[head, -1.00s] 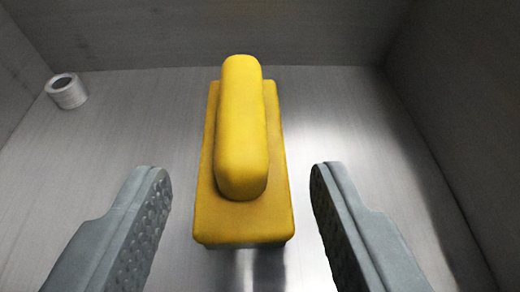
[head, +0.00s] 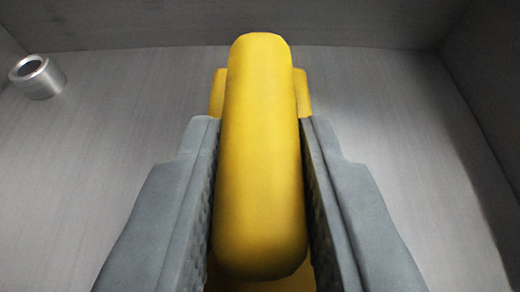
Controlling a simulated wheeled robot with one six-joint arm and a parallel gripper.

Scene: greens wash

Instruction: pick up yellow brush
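The yellow brush (head: 258,160) is in the middle of the head view, its long rounded handle pointing away from me. My gripper (head: 258,124) has one grey finger along each side of the handle. Both textured inner pads lie against it, so the gripper is shut on the handle. The fingers hide most of the base, and I cannot tell whether its underside touches the floor.
The brush is inside a grey metal basin (head: 395,95) with upright walls at the back and right. A small silver ring-shaped drain fitting (head: 37,77) is at the far left.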

